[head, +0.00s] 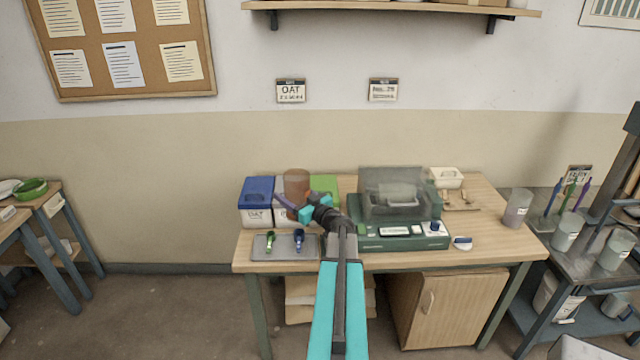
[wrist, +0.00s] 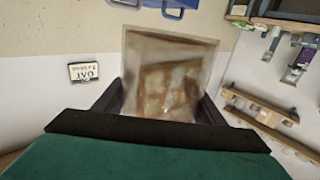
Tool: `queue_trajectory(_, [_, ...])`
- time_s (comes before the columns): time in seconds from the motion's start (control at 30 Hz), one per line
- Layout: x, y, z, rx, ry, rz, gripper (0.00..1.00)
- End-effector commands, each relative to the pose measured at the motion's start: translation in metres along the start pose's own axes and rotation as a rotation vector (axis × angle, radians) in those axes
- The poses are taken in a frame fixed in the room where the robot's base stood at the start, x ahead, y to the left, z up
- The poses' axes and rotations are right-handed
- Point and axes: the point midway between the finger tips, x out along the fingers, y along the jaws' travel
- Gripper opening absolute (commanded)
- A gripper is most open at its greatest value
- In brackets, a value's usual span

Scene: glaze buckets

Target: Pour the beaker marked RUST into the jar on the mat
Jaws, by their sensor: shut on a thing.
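My gripper (head: 298,208) is shut on a see-through beaker (head: 296,184) with rust-brown contents. It holds the beaker up in front of the lidded bins at the table's left. In the wrist view the beaker (wrist: 168,78) stands between the two dark fingers, brown showing through its wall. I see no readable RUST mark on it. I cannot make out a jar on a mat in either view; my arm hides part of the table.
Bins with a blue lid (head: 257,187) and a green lid (head: 325,184) stand behind. A grey tray (head: 260,254) holds two scoops. A green machine with a clear cover (head: 395,195) fills the middle. A grey beaker (head: 517,208) stands right; a cart (head: 590,270) is beyond.

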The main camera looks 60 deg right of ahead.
Motion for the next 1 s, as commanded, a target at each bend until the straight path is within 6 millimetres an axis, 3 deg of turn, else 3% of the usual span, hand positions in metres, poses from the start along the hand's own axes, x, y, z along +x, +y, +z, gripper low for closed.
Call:
queue_trajectory(0.03, [-0.006,0.017,-0.004,0.0,0.0,0.027,0.24])
queue_trajectory(0.2, [-0.025,0.06,-0.009,0.001,-0.003,0.108,0.24])
queue_trajectory(0.4, [-0.042,0.09,-0.011,0.003,-0.005,0.167,0.24])
queue_trajectory(1.0, [-0.045,0.097,-0.01,0.003,-0.006,0.18,0.24])
